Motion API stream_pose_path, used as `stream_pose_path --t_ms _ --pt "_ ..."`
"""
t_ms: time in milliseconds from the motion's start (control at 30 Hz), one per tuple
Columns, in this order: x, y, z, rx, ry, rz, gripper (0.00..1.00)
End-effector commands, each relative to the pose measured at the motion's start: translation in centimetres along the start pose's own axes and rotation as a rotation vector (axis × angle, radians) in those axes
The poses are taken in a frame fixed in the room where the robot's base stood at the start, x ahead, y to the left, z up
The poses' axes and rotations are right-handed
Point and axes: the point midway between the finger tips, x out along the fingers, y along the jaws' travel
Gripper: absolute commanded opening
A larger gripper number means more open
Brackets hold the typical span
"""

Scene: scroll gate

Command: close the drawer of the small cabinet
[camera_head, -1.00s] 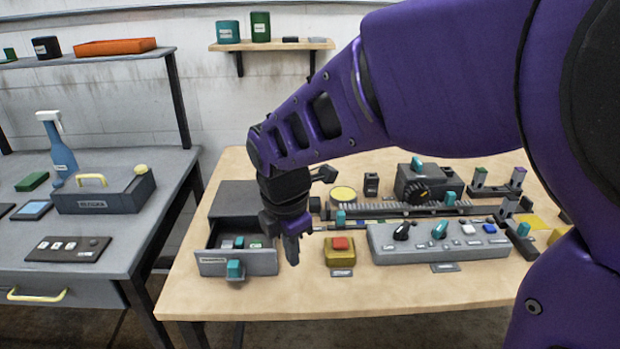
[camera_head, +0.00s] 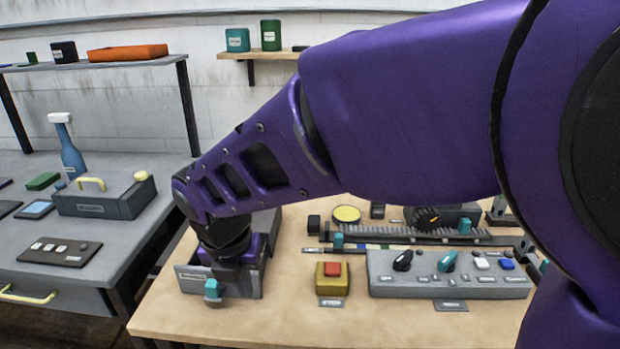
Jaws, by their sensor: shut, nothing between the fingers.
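The small grey cabinet (camera_head: 267,221) stands at the left of the wooden table, mostly hidden behind my arm. Its drawer (camera_head: 190,281) is pulled out toward the front, with a teal handle (camera_head: 212,288) on the front panel. My gripper (camera_head: 234,284) is shut and empty, pointing down at the drawer, and covers much of its inside. I cannot tell whether the fingers touch the drawer or are above it.
A yellow box with a red button (camera_head: 331,278) and a grey control panel (camera_head: 447,275) with knobs stand to the right. A toothed rail (camera_head: 400,234) runs behind them. A grey side bench (camera_head: 70,265) is at the left. The table's front strip is clear.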

Motion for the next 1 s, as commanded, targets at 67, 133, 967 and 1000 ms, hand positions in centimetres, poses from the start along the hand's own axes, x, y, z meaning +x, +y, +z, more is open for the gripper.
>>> stream_pose_path --t_ms 67,133,967,1000 --pt "2.2 -0.1 -0.2 0.001 0.005 -0.004 0.00" --pt "3.8 -0.1 -0.2 0.001 0.006 -0.005 0.00" --pt "8.7 -0.1 3.8 0.003 0.004 -0.003 0.00" --pt "8.7 -0.1 3.8 0.003 0.004 -0.003 0.00"
